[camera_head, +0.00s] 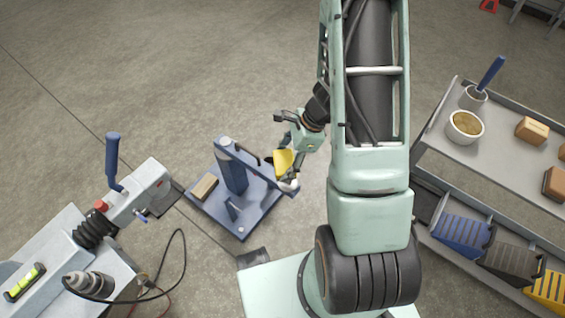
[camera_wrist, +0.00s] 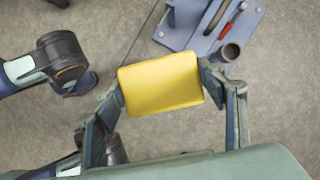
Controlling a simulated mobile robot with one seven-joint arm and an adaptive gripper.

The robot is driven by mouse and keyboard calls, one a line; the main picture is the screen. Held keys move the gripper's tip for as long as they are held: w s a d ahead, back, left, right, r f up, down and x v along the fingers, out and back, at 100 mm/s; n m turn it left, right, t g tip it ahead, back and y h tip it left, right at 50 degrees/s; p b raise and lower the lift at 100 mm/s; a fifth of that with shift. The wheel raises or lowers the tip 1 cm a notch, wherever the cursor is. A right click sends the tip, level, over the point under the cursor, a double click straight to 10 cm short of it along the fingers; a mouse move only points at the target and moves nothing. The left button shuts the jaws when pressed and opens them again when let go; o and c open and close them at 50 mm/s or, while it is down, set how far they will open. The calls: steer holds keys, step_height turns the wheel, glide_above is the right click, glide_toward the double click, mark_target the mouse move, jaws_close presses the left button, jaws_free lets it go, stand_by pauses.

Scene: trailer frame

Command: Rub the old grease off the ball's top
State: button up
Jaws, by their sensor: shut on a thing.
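My gripper (camera_head: 281,151) is shut on a yellow pad (camera_head: 284,163), which also shows between the two fingers in the wrist view (camera_wrist: 160,84). The pad is above the right end of a blue stand (camera_head: 238,222). A pale, rounded thing (camera_head: 289,186), perhaps the ball, shows just below the pad in the head view. I cannot tell whether the pad touches it, and any grease on it is too small to see.
A wooden block (camera_head: 205,186) lies on the stand's base, left of its blue post (camera_head: 233,173). The trailer coupling (camera_head: 139,192) with a blue handle (camera_head: 113,158) is at the left. At the right, a grey cart (camera_head: 497,150) holds a bowl (camera_head: 465,128), boxes and bins.

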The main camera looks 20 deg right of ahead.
steer(key=shift+r+p, duration=1.4)
steer(key=shift+r, duration=0.6)
